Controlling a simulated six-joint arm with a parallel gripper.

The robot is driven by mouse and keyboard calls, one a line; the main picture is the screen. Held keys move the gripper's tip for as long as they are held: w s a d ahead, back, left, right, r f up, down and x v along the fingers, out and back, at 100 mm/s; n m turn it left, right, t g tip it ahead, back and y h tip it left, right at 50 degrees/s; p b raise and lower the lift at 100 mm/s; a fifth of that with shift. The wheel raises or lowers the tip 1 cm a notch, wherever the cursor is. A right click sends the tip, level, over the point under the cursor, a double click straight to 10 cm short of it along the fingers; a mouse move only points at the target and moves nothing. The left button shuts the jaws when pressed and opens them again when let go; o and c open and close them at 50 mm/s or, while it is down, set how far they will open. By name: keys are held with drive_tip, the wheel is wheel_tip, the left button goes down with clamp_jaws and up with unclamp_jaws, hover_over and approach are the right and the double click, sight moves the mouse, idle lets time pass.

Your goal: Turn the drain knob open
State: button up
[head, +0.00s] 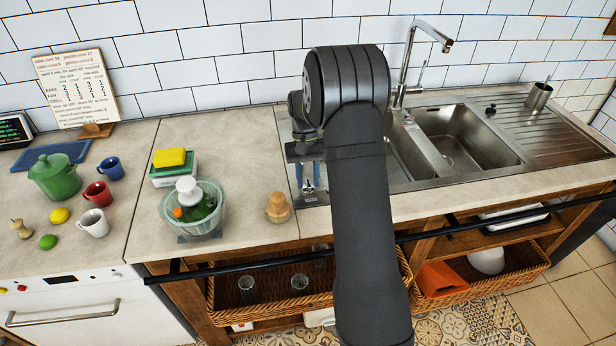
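The steel sink (508,178) is set in the counter right of my arm. A small black knob (490,110) stands on its rim between the right basin and the ribbed drainboard; it looks like the drain knob, but its setting is too small to read. Another small dark piece (408,119) sits on the rim below the tap. My gripper (310,189) points down over the left end of the sink unit, far to the left of the black knob. Its fingers look apart, with nothing seen between them. My arm hides part of the sink's left side.
The tall tap (408,60) rises behind the basins. A metal cup (538,96) stands on the drainboard. Baskets (262,304) sit below the counter.

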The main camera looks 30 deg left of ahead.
drive_tip(key=v, duration=1.7)
drive_tip(key=shift+r, duration=0.15)
drive_tip(key=shift+a, duration=0.15)
drive_tip(key=x, duration=1.7)
drive_tip(key=shift+f, duration=0.2)
drive_tip(key=shift+d, duration=0.2)
drive_tip(key=n+t, duration=0.1)
drive_tip(key=n, duration=0.2)
drive_tip(key=n+t+h, duration=0.1)
drive_tip(key=n, duration=0.2)
drive_tip(key=shift+s+a, duration=0.15)
drive_tip(key=shift+s, duration=0.05)
drive_tip(key=n+t, duration=0.1)
drive_tip(key=n, duration=0.2)
drive_tip(key=n+t, duration=0.1)
drive_tip(key=n, duration=0.2)
drive_tip(key=shift+s+n+t, duration=0.15)
drive_tip(key=shift+n+t, duration=0.15)
drive_tip(key=shift+n, duration=0.1)
idle(0.8)
idle(0.5)
